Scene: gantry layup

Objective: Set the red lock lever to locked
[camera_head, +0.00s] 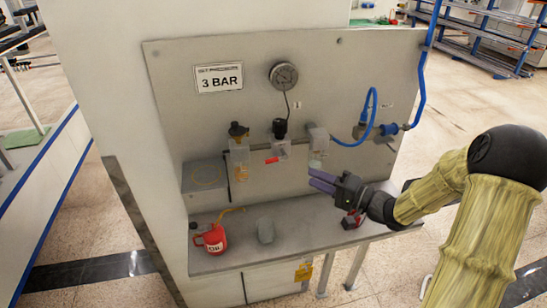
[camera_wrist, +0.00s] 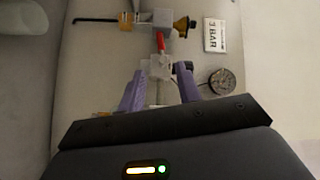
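The red lock lever (camera_head: 272,160) is a small red handle on the pneumatic unit mounted on the grey panel, below the black knob (camera_head: 280,128). In the head view it points left, roughly level. It also shows in the wrist view (camera_wrist: 160,42), beyond the fingertips and between their lines. My gripper (camera_head: 321,181) is to the right of and below the lever in the head view. Its two purple fingers (camera_wrist: 160,88) are apart with nothing held between them, and a gap shows between the fingertips and the lever.
A round gauge (camera_head: 284,75) and a "3 BAR" sign (camera_head: 218,78) are on the panel (camera_head: 200,120). A blue hose (camera_head: 372,115) loops at right. On the shelf (camera_head: 310,222) stand a red oil can (camera_head: 212,240) and a grey cup-like object (camera_head: 265,230).

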